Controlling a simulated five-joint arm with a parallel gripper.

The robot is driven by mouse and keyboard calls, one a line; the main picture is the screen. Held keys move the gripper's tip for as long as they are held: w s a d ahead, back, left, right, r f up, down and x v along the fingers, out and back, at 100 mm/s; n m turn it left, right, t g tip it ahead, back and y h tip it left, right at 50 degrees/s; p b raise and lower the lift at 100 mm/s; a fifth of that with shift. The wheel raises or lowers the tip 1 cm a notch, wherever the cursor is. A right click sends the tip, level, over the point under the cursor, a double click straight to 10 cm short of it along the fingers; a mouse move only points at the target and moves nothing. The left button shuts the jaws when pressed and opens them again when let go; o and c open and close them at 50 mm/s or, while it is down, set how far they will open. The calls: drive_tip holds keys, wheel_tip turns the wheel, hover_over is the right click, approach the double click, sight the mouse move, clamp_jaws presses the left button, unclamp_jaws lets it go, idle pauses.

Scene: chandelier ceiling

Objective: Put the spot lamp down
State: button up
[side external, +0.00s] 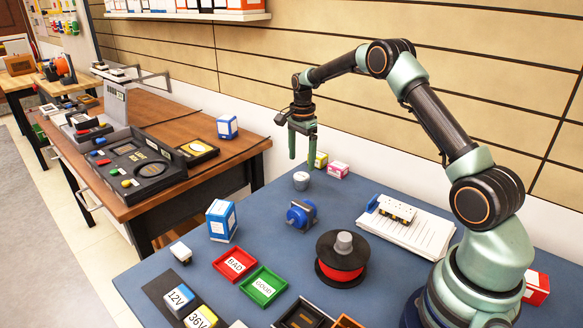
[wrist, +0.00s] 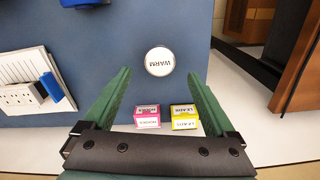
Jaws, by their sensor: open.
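A small pale round puck with a top labelled WARM, which looks like the spot lamp (side external: 301,180), stands on the blue table near its back edge. In the wrist view the lamp (wrist: 160,61) shows its white round face, just beyond the fingertips and roughly centred between them. My gripper (side external: 302,152) has its two green fingers apart and pointing down, above the lamp. The open fingers also show in the wrist view (wrist: 158,74), with nothing held between them. The lamp looks free of both fingers.
A pink box (side external: 338,170) and a yellow box (side external: 320,160) sit close by the lamp. A blue motor-like part (side external: 301,214), a blue-and-white box (side external: 221,220) and a red spool (side external: 342,262) stand further forward. A power strip rests on papers (side external: 420,222) to the right.

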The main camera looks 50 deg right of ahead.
sight(301, 175)
drive_tip(key=s+a+r+n+t, duration=0.1)
drive_tip(key=s+a+r+n, duration=0.4)
drive_tip(key=r, duration=0.4)
drive_tip(key=s+a+r+n+t, duration=0.2)
drive_tip(key=s+a+r+n, duration=0.15)
drive_tip(key=a+r, duration=0.4)
drive_tip(key=s+a+n+t, duration=0.1)
drive_tip(key=s+a+n, duration=0.2)
drive_tip(key=s+n, duration=0.2)
drive_tip(key=s+a+n+t, duration=0.1)
drive_tip(key=s+a+n, duration=0.3)
drive_tip(key=s+n, duration=0.2)
drive_tip(key=shift+s+t, duration=0.3)
drive_tip(key=shift+s, duration=0.95)
